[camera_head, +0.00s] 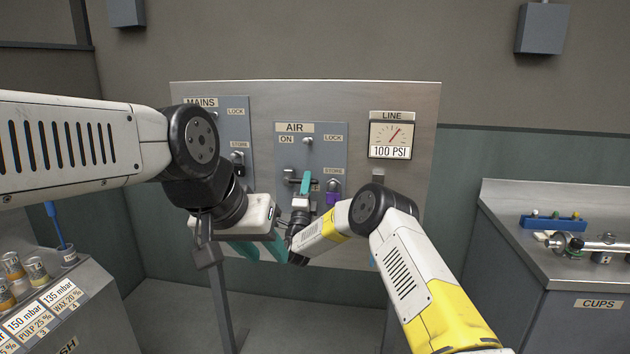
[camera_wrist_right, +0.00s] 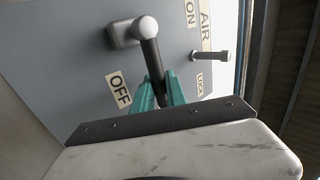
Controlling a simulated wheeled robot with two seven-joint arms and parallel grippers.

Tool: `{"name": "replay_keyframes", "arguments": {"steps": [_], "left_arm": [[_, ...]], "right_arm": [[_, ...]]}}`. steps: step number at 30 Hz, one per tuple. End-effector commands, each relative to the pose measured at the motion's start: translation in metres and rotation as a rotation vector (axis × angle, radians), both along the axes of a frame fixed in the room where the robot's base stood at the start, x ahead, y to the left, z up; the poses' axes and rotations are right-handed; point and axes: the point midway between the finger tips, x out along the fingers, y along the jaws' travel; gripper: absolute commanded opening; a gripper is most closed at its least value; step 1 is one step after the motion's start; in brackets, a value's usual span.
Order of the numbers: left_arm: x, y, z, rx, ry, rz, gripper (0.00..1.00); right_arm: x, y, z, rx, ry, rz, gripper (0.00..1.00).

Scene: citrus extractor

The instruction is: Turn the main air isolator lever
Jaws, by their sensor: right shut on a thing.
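The air isolator lever (camera_wrist_right: 152,65) has a black handle and a grey pivot knob on the panel marked AIR (camera_head: 322,165). In the right wrist view its handle runs down from the knob, beside the OFF label (camera_wrist_right: 118,90). My right gripper (camera_head: 305,182) is shut on the handle's end; its teal fingers also show in the right wrist view (camera_wrist_right: 160,92). In the head view the handle points roughly rightward, partly hidden by the fingers. My left gripper (camera_head: 262,248) is lower and left, with its teal fingers spread and nothing seen between them.
A purple padlock (camera_head: 333,192) hangs under STORE, close right of my right gripper. The bare LOCK peg (camera_head: 308,140) sticks out above. The LINE gauge (camera_head: 397,138) shows 100 PSI. My left arm covers part of the MAINS panel (camera_head: 238,120). Counters stand at both sides.

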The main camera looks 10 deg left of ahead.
Motion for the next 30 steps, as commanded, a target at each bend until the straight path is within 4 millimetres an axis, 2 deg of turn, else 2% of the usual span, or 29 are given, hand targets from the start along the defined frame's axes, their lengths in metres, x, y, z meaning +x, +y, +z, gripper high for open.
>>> {"name": "replay_keyframes", "arguments": {"steps": [17,18,21,30], "left_arm": [[0.0,0.0,0.0,0.0,0.0,0.0,0.36],[0.0,0.0,0.0,0.0,0.0,0.0,0.36],[0.0,0.0,0.0,0.0,0.0,0.0,0.36],[0.0,0.0,0.0,0.0,0.0,0.0,0.36]], "right_arm": [[-0.0003,0.0014,-0.0037,0.03,0.003,0.003,0.0],[-0.0003,0.0014,-0.0038,0.03,0.003,0.003,0.23],[-0.0003,0.0013,-0.0035,0.029,0.002,0.003,0.39],[-0.0008,0.0007,-0.0031,0.029,0.001,0.001,0.39]]}}
